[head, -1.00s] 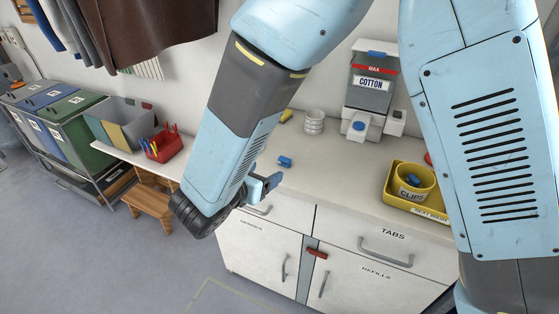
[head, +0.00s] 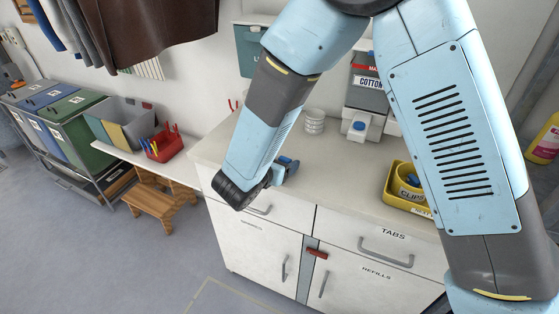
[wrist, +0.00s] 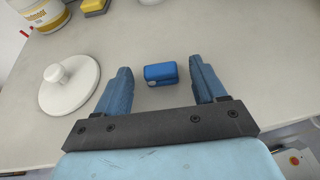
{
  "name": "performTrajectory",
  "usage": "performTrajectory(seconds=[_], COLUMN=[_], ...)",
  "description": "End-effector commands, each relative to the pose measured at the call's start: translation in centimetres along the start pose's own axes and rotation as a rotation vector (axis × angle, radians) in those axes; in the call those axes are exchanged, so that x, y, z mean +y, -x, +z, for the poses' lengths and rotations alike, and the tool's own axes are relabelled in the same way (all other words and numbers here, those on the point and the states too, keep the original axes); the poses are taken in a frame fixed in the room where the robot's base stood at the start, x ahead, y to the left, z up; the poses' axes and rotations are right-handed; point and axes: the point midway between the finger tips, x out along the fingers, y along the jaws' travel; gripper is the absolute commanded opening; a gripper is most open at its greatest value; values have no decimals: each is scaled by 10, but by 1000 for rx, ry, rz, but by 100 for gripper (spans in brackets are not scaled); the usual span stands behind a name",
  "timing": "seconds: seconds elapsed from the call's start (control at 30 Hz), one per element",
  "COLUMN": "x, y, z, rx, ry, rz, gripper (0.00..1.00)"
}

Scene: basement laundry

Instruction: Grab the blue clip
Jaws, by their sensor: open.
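The blue clip (wrist: 161,74) is a small blue block lying on the pale countertop (wrist: 225,35). In the wrist view it lies between and slightly beyond the tips of my open gripper (wrist: 161,68), with bare counter visible on both sides of it. In the head view my gripper (head: 281,170) is over the counter's front left part, and its blue fingers largely hide the clip, so I cannot separate them clearly. Another blue item (head: 412,179) sits in the yellow cup marked CLIPS (head: 408,194), at the right.
A white round lid with a knob (wrist: 69,88) lies left of the fingers. A yellow sponge (wrist: 94,6) and a labelled tub (wrist: 40,12) are farther back. The cup stands in a yellow tray (head: 395,202). A cotton dispenser (head: 367,100) and stacked white cups (head: 315,121) stand at the back.

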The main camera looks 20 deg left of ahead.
Motion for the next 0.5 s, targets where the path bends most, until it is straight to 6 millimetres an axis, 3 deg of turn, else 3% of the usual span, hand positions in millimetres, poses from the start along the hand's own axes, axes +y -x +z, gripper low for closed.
performTrajectory(seconds=[0.3, 0.5], x=[-1, -1], y=[-8, -8], z=[0, 0], rx=[0, 0], ry=[0, 0], rz=[-2, -2], gripper=[69, 50])
